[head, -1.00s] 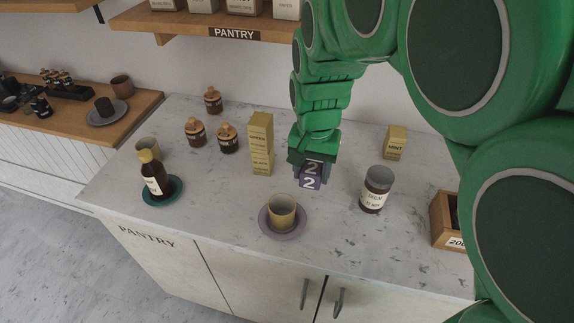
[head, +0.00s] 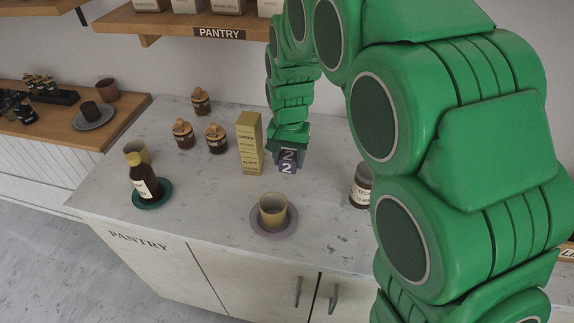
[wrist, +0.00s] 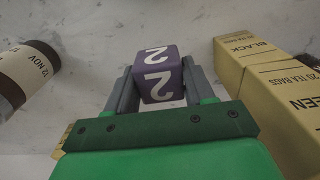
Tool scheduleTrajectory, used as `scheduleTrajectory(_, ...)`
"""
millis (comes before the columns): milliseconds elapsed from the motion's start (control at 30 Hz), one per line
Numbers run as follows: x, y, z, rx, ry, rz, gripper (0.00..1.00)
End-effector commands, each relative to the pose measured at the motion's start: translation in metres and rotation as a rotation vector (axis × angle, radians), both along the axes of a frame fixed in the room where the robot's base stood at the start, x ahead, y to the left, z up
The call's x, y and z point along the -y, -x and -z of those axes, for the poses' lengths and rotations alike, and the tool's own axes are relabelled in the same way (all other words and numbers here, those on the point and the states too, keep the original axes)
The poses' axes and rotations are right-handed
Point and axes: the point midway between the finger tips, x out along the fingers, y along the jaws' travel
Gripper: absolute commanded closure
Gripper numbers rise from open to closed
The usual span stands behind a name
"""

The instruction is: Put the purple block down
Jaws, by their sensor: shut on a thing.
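I cannot tell whether the block touches the counter.
A tan cup (head: 273,210) stands on a purple saucer (head: 252,222) in front. A dark jar (head: 361,188) stands to the right, partly behind my arm. A bottle (head: 140,178) on a teal saucer (head: 163,193) is at the left. Small jars (head: 217,140) stand behind.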

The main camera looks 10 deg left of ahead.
Motion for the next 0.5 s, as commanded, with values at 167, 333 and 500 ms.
scheduleTrajectory(167, -0.004, -0.008, 0.011, 0.000, 0.000, -0.001, 0.77)
scheduleTrajectory(333, -0.006, -0.011, 0.015, 0.001, 0.000, 0.000, 0.77)
scheduleTrajectory(500, -0.008, -0.015, 0.027, -0.002, 0.001, -0.001, 0.77)
